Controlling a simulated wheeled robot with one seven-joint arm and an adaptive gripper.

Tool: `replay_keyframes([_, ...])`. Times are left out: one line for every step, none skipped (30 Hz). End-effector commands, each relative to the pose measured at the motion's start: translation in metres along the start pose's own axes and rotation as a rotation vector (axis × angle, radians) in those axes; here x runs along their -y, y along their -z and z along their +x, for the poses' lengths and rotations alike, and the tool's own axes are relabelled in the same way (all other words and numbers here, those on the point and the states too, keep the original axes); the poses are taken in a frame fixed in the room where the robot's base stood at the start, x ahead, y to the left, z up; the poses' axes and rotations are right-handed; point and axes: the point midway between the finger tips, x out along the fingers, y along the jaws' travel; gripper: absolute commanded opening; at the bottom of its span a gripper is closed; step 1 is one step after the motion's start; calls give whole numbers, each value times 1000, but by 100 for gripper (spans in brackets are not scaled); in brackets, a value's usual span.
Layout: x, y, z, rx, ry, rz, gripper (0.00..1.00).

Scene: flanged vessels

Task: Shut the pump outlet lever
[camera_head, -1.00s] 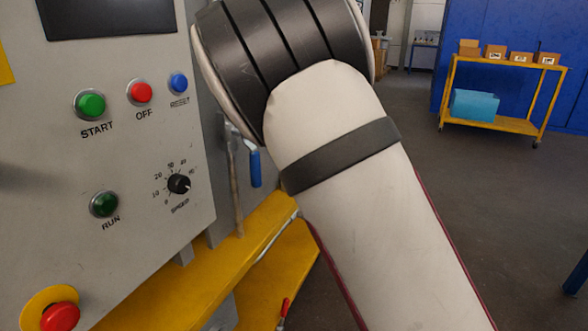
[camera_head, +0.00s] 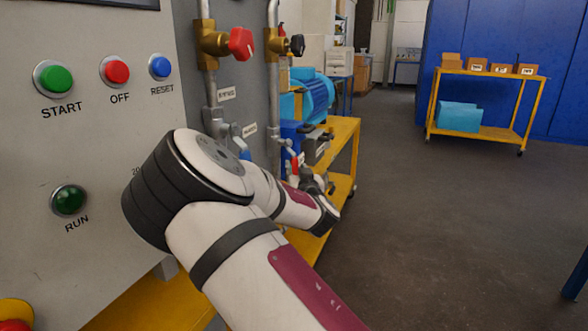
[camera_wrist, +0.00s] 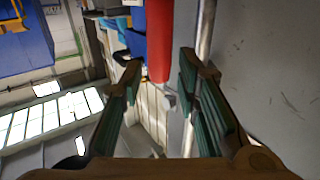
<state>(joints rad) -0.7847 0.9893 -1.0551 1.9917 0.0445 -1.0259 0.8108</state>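A red lever (camera_head: 294,164) shows beside a pipe, just beyond my gripper (camera_head: 316,183) in the head view. Its label is too small to read, so I cannot confirm it is the pump outlet lever. In the wrist view the red lever (camera_wrist: 158,40) reaches in from the top, lined up with the gap between the fingers of my gripper (camera_wrist: 160,72). The fingers stand apart on either side of it, and I see no clear contact.
A grey pipe (camera_wrist: 205,38) runs close to the right finger. Brass valves with a red knob (camera_head: 241,44) and a black knob (camera_head: 297,45) sit above. A blue pump motor (camera_head: 318,96) stands on a yellow cart (camera_head: 346,136).

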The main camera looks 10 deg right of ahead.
Motion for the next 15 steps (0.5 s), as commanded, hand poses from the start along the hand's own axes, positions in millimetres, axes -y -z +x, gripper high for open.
replay_keyframes([-1, -2, 9, -1, 0, -3, 30])
replay_keyframes([0, -2, 14, -1, 1, -3, 30])
replay_keyframes([0, -2, 20, 0, 1, -3, 30])
replay_keyframes([0, -1, 24, -1, 1, -2, 30])
replay_keyframes([0, -2, 27, 0, 0, -1, 30])
replay_keyframes([0, -1, 31, 0, 0, -2, 30])
replay_keyframes([0, -1, 34, 0, 0, -2, 30])
replay_keyframes([-1, -1, 36, 0, 0, -2, 30])
replay_keyframes([-1, 0, 39, 0, -1, -1, 30])
replay_keyframes([-1, 0, 40, 0, -1, 0, 30])
replay_keyframes([-1, 0, 41, 1, -2, 0, 30])
replay_keyframes([-1, 0, 42, 1, -2, 0, 30])
replay_keyframes([-1, 0, 43, 1, -2, 0, 30])
replay_keyframes([-1, 0, 43, 1, -2, 0, 30])
replay_keyframes([-1, 0, 43, 1, -1, 0, 30])
